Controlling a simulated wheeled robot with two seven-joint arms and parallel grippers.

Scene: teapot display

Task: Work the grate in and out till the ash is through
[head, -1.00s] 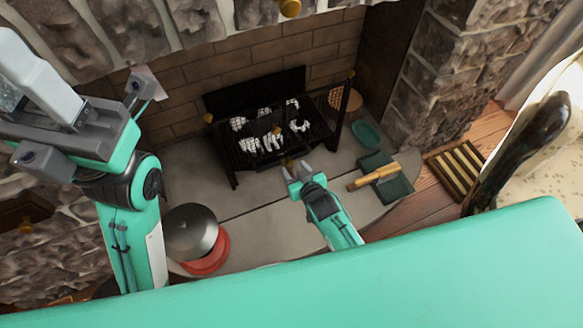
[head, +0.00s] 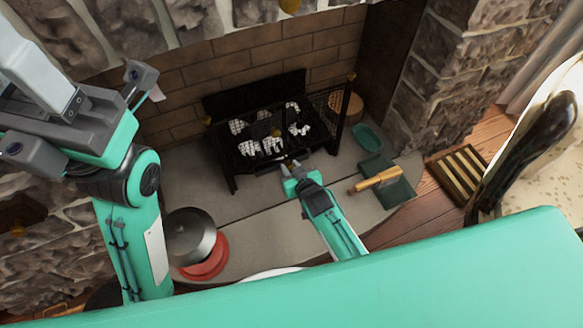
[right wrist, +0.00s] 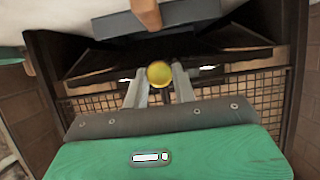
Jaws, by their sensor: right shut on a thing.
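The black fire grate (head: 232,176) stands in the brick hearth, with several grey-white lumps of ash or coal (head: 272,146) on it. My right gripper (head: 291,167) is at its front edge, shut on a round brass knob. In the right wrist view the knob (right wrist: 159,74) sits between the two grey fingers (right wrist: 158,88), with dark bars and wire mesh around and beyond it. The space under the grate is too dark to tell how much ash lies there. My left arm's end (head: 80,115) is at the upper left, away from the grate; its jaws are not clear.
Right of the grate are a green dustpan (head: 399,191) with a wooden-handled brush (head: 373,180), a green dish (head: 368,137) and a slatted wooden rack (head: 462,172). A metal dome (head: 190,236) with a red base (head: 208,262) stands at front left. Bare hearthstone lies between.

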